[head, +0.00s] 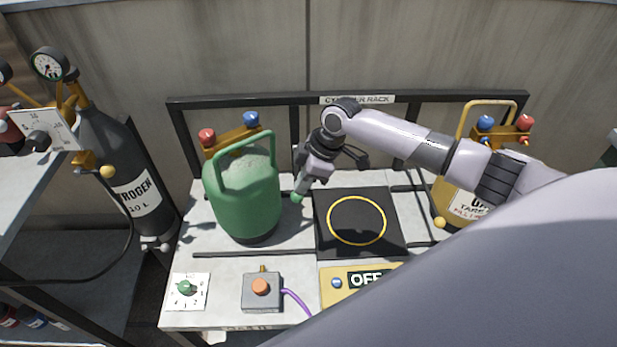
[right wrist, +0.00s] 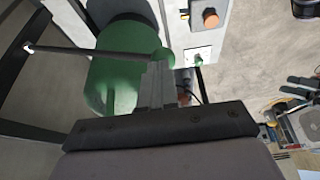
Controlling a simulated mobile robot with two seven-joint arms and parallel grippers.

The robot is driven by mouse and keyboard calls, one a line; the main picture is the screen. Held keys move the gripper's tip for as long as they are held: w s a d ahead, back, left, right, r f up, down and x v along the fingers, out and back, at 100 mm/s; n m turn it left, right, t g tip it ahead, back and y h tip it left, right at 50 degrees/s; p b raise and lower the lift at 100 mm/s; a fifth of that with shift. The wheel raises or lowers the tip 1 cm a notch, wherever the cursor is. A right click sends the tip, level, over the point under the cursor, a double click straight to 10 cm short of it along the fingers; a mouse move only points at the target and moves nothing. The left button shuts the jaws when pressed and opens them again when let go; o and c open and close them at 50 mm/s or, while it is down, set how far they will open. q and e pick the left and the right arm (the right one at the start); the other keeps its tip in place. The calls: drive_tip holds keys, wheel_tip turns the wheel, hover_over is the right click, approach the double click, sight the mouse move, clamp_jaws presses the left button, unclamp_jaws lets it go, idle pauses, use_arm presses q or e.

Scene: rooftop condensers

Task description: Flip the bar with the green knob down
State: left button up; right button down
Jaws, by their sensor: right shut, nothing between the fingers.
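The green knob (head: 297,197) shows just at the fingertips of my right gripper (head: 303,184), between the green cylinder (head: 240,195) and the black scale plate. In the right wrist view the green knob (right wrist: 164,57) ends a thin dark bar (right wrist: 95,52) that runs left to the rack's dark rail. My right gripper (right wrist: 157,82) is shut and empty, its tips close beside the knob; I cannot tell whether they touch it. In the head view most of the bar is hard to make out near the gripper. My left gripper is not in view.
The black scale plate (head: 332,247) with a yellow ring lies right of the green cylinder. A yellow cylinder (head: 446,190) stands at right, partly behind my arm. A grey button box (head: 262,300) and green dial (head: 186,288) sit in front. A nitrogen bottle (head: 125,165) stands left.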

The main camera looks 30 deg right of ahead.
drive_tip(key=s+a+f+t+b, duration=0.1)
drive_tip(key=s+f+b, duration=0.1)
drive_tip(key=f, duration=0.9)
drive_tip(key=shift+s+a+f+t+h, duration=0.3)
drive_tip(key=shift+s+a+f+h, duration=0.1)
drive_tip(key=shift+s, duration=0.3)
drive_tip(key=shift+s+f, duration=0.15)
drive_tip(key=shift+f, duration=0.05)
drive_tip(key=a+p+v, duration=0.1)
drive_tip(key=p+v, duration=0.4)
drive_tip(key=v, duration=0.9)
drive_tip(key=shift+r+p, duration=0.4)
drive_tip(key=shift+s, duration=0.1)
